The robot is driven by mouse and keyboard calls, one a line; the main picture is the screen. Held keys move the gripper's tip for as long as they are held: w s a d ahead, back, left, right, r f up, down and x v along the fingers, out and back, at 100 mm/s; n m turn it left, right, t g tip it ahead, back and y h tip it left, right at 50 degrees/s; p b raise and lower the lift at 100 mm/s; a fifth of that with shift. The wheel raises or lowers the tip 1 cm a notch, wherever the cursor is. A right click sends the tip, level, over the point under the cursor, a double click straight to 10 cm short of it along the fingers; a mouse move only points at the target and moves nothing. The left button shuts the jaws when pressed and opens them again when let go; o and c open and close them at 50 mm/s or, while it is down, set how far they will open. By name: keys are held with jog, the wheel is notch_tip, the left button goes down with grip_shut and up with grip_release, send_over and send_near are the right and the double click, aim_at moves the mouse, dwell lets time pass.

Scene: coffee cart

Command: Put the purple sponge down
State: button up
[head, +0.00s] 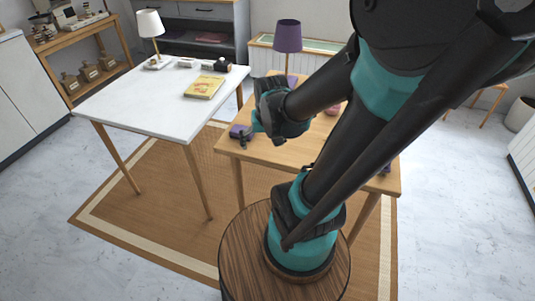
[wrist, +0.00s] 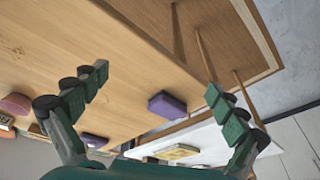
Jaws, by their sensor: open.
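The purple sponge (wrist: 167,104) lies flat on the wooden table near its edge. In the head view it shows as a small purple block (head: 240,131) at the table's left front corner, partly hidden by my gripper. My gripper (wrist: 156,82) is open, with its two green-and-black fingers spread wide and nothing between them. In the wrist view the sponge appears in the gap beyond the fingers, apart from both. In the head view my gripper (head: 259,122) is close beside the sponge, over the table corner.
The wooden table (head: 228,148) carries a purple lamp (head: 287,36) at the back, a reddish object (head: 333,108) and a purple object (head: 386,169) at the right. The white table (head: 130,103) at the left holds a yellow book (head: 204,86) and a white lamp (head: 150,24).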

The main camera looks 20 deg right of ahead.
jog(key=shift+n+t, duration=0.4)
jog(key=shift+n, duration=0.3)
jog(key=s, duration=0.1)
jog(key=s+f, duration=0.2)
jog(key=s, duration=0.1)
jog(key=shift+d, duration=0.3)
jog(key=shift+o, duration=0.3)
jog(key=shift+w, duration=0.1)
notch_tip(320, 180, up, 11)
jog(key=n+g, duration=0.4)
jog(key=n, duration=2.5)
send_over(242, 129)
jog(key=f, duration=1.1)
jog(key=shift+s+a+f, duration=0.15)
jog(key=shift+s+f, duration=0.05)
jog(key=shift+s, duration=0.05)
jog(key=shift+w+f, duration=0.2)
jog(key=shift+f, duration=2.45)
